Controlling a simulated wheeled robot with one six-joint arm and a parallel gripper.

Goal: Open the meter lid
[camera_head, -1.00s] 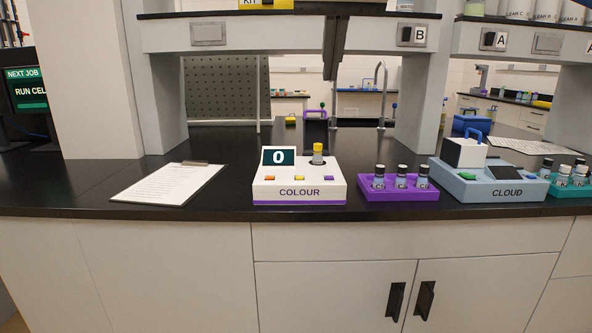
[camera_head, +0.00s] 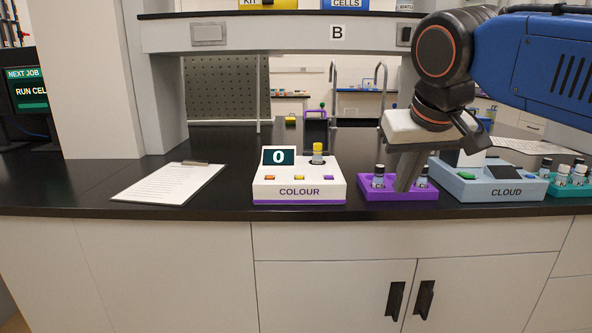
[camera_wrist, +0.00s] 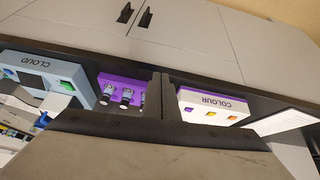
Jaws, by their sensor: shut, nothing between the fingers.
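The pale blue CLOUD meter (camera_head: 490,187) stands on the counter at the right; it also shows in the wrist view (camera_wrist: 48,72), upside down. Its white lid block (camera_head: 470,158) is mostly hidden behind my arm. The white COLOUR meter (camera_head: 300,189) reads 0 and has a yellow-capped vial (camera_head: 317,153) standing in its top; it also shows in the wrist view (camera_wrist: 215,107). My gripper (camera_head: 404,188) points down in front of the purple vial rack (camera_head: 370,193), between the two meters. Its fingers (camera_wrist: 162,76) are together and empty. Whether it touches the rack I cannot tell.
The rack holds several dark-capped vials, partly hidden by my fingers. A teal rack of vials (camera_head: 575,190) stands at the far right. A clipboard (camera_head: 168,184) lies left of the COLOUR meter. An overhead shelf (camera_head: 270,36) spans above. Counter between clipboard and COLOUR meter is clear.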

